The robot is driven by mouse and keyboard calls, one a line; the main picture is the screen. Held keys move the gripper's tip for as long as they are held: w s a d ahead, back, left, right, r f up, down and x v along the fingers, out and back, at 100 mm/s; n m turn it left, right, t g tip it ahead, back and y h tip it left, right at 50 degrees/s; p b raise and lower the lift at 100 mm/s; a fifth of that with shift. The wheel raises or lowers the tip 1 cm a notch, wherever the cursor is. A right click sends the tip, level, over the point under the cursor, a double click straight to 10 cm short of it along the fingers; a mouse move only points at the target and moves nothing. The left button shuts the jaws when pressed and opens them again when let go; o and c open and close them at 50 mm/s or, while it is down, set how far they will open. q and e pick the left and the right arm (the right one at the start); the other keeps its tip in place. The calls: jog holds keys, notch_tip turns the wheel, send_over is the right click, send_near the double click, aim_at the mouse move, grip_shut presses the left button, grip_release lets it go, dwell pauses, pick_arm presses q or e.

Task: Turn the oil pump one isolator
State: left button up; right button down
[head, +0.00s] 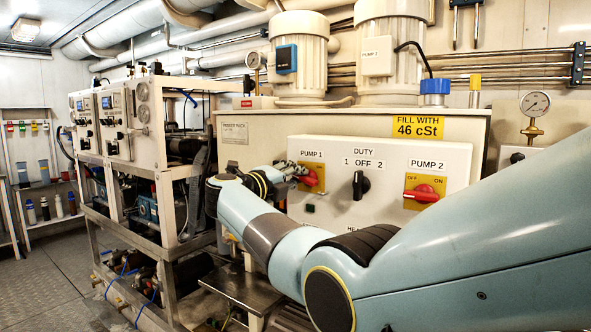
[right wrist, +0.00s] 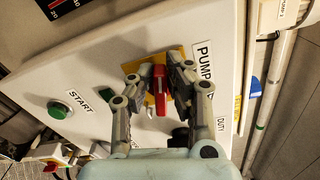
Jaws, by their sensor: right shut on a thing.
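The pump 1 isolator is a red handle (head: 311,178) on a yellow plate, under the PUMP 1 label on the white control panel (head: 335,210). My right gripper (head: 291,171) reaches it from the left in the head view and partly hides it. In the right wrist view the two fingers of the gripper (right wrist: 158,82) stand on either side of the red handle (right wrist: 159,90), shut on it. The yellow plate (right wrist: 178,50) shows behind the fingers. My left gripper is not in view.
The black DUTY switch (head: 361,185) and the red pump 2 isolator (head: 421,193) sit further right on the panel. A green START button (right wrist: 58,110) is near the handle. A metal rack of equipment (head: 160,180) stands at left, with open floor (head: 50,270) beyond.

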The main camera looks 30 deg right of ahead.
jog(key=shift+w+f+n+p, duration=0.15)
jog(key=shift+n+p, duration=0.15)
jog(key=shift+n, duration=0.5)
jog(key=shift+s+f+n+p, duration=0.1)
jog(key=shift+n+p, duration=0.15)
jog(key=shift+n, duration=0.55)
jog(key=shift+f, duration=0.1)
jog(key=c, duration=1.3)
grip_release()
jog(key=shift+w+a, duration=0.1)
jog(key=v, duration=1.2)
jog(key=shift+f, duration=0.1)
